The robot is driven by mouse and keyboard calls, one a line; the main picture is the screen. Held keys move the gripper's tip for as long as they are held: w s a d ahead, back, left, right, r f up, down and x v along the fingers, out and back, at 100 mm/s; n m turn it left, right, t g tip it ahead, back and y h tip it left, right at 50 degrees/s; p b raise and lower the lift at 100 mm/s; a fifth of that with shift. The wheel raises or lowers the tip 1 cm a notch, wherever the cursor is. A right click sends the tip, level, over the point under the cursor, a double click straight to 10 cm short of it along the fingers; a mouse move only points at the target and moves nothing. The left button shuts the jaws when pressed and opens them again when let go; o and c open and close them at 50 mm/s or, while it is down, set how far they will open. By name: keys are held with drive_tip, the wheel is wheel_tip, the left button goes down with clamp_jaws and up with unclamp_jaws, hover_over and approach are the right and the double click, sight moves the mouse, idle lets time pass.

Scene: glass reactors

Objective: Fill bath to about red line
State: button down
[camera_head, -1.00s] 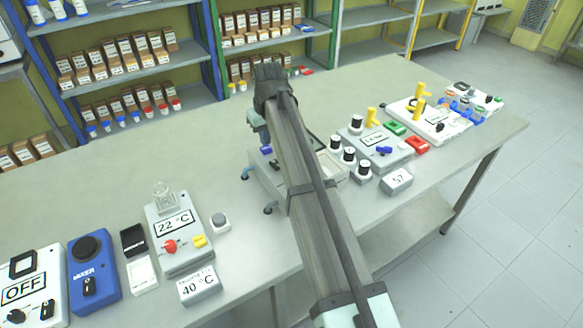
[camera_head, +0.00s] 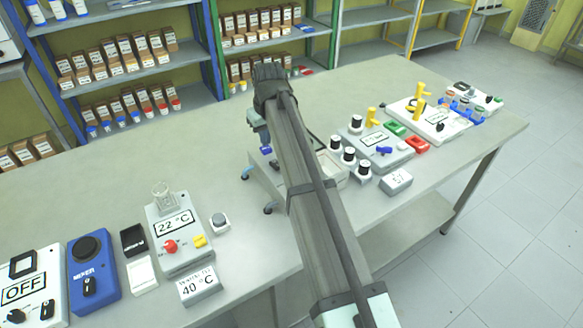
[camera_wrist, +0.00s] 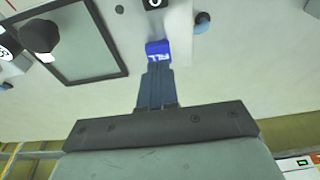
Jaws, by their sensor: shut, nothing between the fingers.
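A white device (camera_head: 262,180) stands mid-table, mostly hidden behind my arm in the head view. In the wrist view a blue button (camera_wrist: 158,48) marked FILL shows on its pale top. My gripper (camera_wrist: 158,68) is shut and empty, its fingertips at the button's edge; I cannot tell whether they press it. In the head view the gripper (camera_head: 265,142) is partly hidden by my arm. A dark-framed rectangular basin or window (camera_wrist: 80,42) lies left of the button in the wrist view and may be the bath. No red line or water level can be made out.
To the left stand a 22 °C heater unit (camera_head: 175,232), a 40 °C sign (camera_head: 199,287) and a blue mixer (camera_head: 92,278). To the right are a control box with yellow and blue valves (camera_head: 375,147) and black-capped bottles (camera_head: 348,160). Bare table lies left of the device.

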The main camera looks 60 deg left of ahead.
drive_tip(key=shift+f, duration=0.2)
idle(0.6)
drive_tip(key=shift+f, duration=0.75)
idle(6.5)
